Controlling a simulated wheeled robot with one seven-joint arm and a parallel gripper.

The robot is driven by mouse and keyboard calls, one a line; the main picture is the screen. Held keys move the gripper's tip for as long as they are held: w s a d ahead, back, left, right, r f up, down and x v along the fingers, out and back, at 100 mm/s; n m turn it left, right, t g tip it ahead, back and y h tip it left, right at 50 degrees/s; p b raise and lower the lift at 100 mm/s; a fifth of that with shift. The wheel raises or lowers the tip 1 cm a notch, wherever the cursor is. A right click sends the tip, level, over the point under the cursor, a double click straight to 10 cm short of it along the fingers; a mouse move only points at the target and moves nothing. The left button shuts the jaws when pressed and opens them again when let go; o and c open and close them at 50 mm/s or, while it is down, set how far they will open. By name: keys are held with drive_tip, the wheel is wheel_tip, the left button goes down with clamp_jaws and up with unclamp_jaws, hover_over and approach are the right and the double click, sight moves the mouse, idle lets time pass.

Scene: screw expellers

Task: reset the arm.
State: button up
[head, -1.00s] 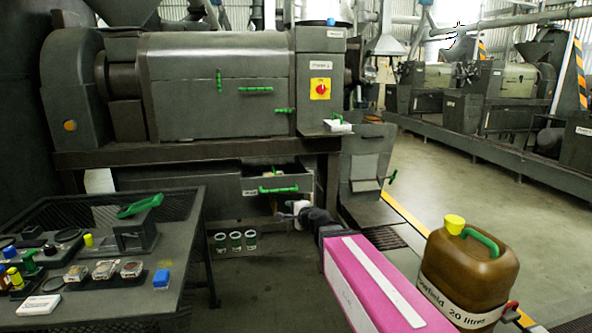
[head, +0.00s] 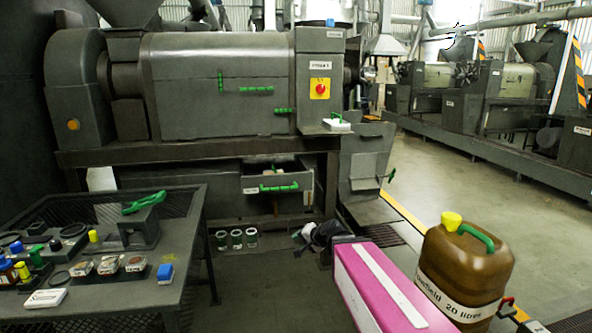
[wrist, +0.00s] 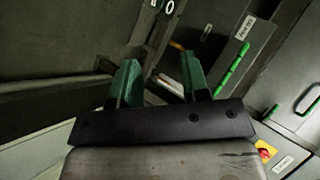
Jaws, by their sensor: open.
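My gripper (head: 301,238) is in front of the expeller's base, low and right of the open drawer (head: 270,186). It is apart from the drawer. In the wrist view my gripper (wrist: 160,72) shows two green fingers spread apart, with nothing held between them. The pink arm cover (head: 375,285) is mine and reaches forward from the lower right.
The screw expeller (head: 215,85) stands ahead. A dark mesh table (head: 120,285) with small jars and samples is at the left. A brown jerrycan (head: 462,265) is at the right. The aisle floor (head: 450,190) is clear.

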drive_tip(key=s+d+f+n+g+h, duration=0.2)
drive_tip(key=s+d+f+g+h, duration=0.2)
drive_tip(key=s+d+f, duration=0.2)
drive_tip(key=s+d+f+n+g+h, duration=0.3)
drive_tip(key=s+d+f, duration=0.3)
drive_tip(key=d, duration=0.5)
drive_tip(key=shift+s+f+g+h, duration=0.2)
drive_tip(key=shift+s+g+h, duration=0.1)
drive_tip(key=shift+g+h, duration=0.15)
drive_tip(key=shift+a, duration=0.1)
